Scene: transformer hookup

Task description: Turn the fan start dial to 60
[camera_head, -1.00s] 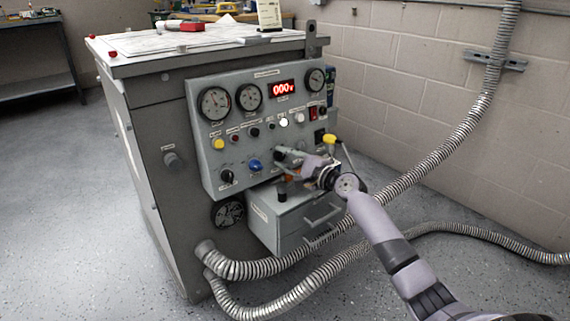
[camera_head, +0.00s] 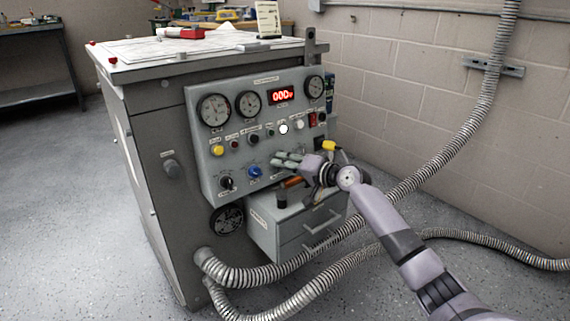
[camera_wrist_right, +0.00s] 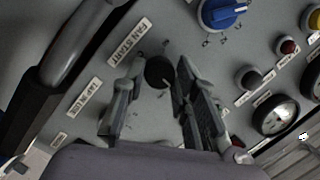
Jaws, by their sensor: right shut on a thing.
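The fan start dial (camera_wrist_right: 160,72) is a small round black knob on the grey panel, below and right of the "FAN START" label (camera_wrist_right: 130,42) in the right wrist view. A short light pointer mark shows on its lower right. My right gripper (camera_wrist_right: 155,80) has one finger on each side of the dial and is shut on it. In the head view my right gripper (camera_head: 280,160) reaches the panel's lower right and hides the dial. My left gripper is not in view.
A blue knob (camera_head: 254,171) and a black knob (camera_head: 227,183) sit left of my gripper. A yellow-tipped part (camera_head: 328,146) is close behind it. A drawer box (camera_head: 300,232) juts out below. Ribbed hoses (camera_head: 300,270) run along the floor.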

